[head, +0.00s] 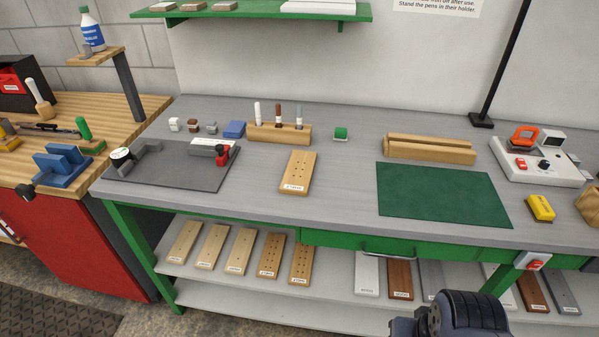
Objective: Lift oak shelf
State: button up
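A light tan wooden board (299,172) with several dark holes and a white label at its near end lies flat on the grey bench top, left of centre. Several similar boards with labels lie on the lower shelf under the bench, including a darker tan one (271,254) and another tan one with holes (301,258). The label text is too small to read, so I cannot tell which is oak. A dark part of my arm shows at the bottom right edge. My gripper itself is not in view.
A green mat (442,194) lies bare on the bench at right, with a grooved wooden block (430,148) behind it. A pen holder (280,132) stands behind the board. A dark plate (174,166) with fixtures is at left. A red power switch (536,262) hangs at the front edge.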

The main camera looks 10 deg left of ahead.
aim_at(297, 180)
jog(key=i+j, duration=0.1)
jog(key=j, duration=0.65)
jog(key=i+j, duration=0.1)
jog(key=j, duration=0.65)
jog(key=i+j, duration=0.1)
jog(key=j, duration=0.65)
jog(key=i+z, duration=0.05)
